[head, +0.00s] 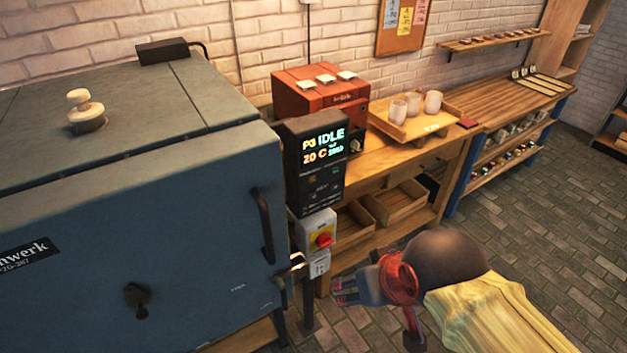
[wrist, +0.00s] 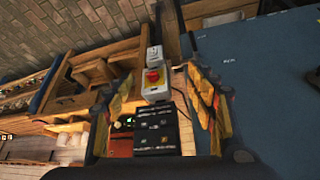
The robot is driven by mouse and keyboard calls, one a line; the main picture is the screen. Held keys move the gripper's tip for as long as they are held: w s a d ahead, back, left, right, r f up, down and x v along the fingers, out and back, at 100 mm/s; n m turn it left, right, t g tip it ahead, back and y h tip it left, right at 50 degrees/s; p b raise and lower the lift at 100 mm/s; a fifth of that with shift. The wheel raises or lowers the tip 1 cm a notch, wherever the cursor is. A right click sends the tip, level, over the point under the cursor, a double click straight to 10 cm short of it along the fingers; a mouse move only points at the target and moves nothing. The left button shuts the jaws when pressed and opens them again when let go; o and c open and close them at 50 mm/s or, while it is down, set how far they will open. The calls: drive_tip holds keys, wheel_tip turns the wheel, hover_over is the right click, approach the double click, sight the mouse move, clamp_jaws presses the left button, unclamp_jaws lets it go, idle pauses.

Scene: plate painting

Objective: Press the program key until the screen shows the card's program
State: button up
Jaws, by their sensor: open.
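The kiln controller (head: 316,170) is a black box at the right of the blue kiln. Its lit screen (head: 323,144) appears to read "P3 IDLE" and "20 C", with smaller text unclear. Keys sit below the screen, but their labels are too small to read, so I cannot tell which is the program key. My gripper (head: 345,285) is open and empty, low and to the right of the controller, apart from it. In the wrist view, the controller (wrist: 155,130) shows inverted between my open fingers. I cannot identify the task's card for certain.
A switch box with a red knob (head: 323,240) is below the controller. The blue kiln (head: 150,240) with its door handle (head: 264,225) fills the left. A workbench (head: 390,155) holds a red box (head: 318,92) and a tray of cups (head: 413,125). Papers hang on a corkboard (head: 386,42).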

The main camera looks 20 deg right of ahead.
drive_tip(key=shift+c, duration=0.4)
clamp_jaws()
idle(0.4)
idle(1.2)
